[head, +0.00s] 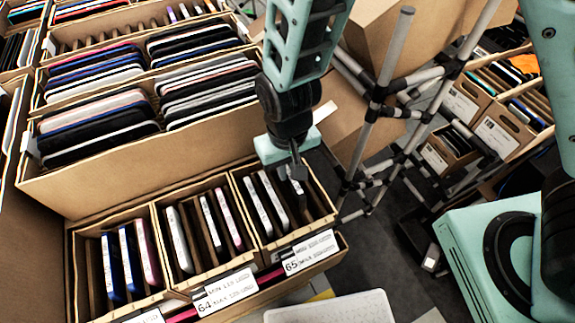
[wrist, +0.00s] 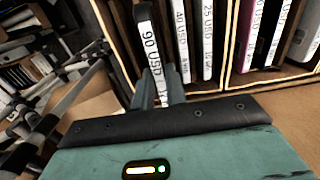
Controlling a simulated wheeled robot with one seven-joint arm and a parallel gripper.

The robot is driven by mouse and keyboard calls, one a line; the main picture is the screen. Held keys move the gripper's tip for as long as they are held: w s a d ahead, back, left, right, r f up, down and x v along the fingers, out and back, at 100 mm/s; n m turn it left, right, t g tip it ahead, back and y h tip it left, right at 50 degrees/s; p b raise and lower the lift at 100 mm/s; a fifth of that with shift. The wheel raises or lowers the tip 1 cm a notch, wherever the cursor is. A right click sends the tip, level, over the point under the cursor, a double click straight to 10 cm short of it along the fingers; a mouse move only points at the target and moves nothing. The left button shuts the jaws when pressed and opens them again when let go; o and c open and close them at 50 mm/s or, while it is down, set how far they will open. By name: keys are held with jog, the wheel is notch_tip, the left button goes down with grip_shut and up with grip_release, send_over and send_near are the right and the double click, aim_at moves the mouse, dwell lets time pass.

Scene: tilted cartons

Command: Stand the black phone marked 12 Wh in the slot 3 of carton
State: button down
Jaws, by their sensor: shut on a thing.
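My gripper (head: 296,170) is over the right carton of the front row. In the wrist view its fingers (wrist: 163,88) are shut on a black phone (wrist: 140,15) with a white edge label. I read "90 USD" on that label; its lower part is partly hidden by the fingers, and I see no "12 Wh". The phone stands roughly upright, within the carton's outline; I cannot tell whether it touches the carton floor. The right carton (head: 318,228) is tan with dividers. Two white-edged phones (head: 272,203) stand left of the held phone in the head view.
The middle carton (head: 160,244) and left carton (head: 78,270) hold several phones beside the right one. White labels marked 64 (head: 225,292) and 65 (head: 309,252) are in front. A tall bin (head: 130,172) of phones stands behind. Grey pipe framing (head: 385,85) rises at the right.

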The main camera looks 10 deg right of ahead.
jog(key=shift+f+b, duration=2.65)
jog(key=shift+f, duration=0.95)
jog(key=shift+f, duration=0.25)
jog(key=c, duration=1.3)
grip_release()
jog(key=shift+c, duration=0.2)
jog(key=shift+r, duration=0.1)
notch_tip(320, 180, up, 17)
jog(key=b, duration=0.1)
notch_tip(320, 180, up, 10)
jog(key=p, duration=0.9)
send_over(288, 186)
jog(key=w, duration=0.2)
jog(key=shift+d+f+b, duration=0.1)
jog(key=shift+f+b, duration=0.2)
jog(key=shift+f, duration=0.1)
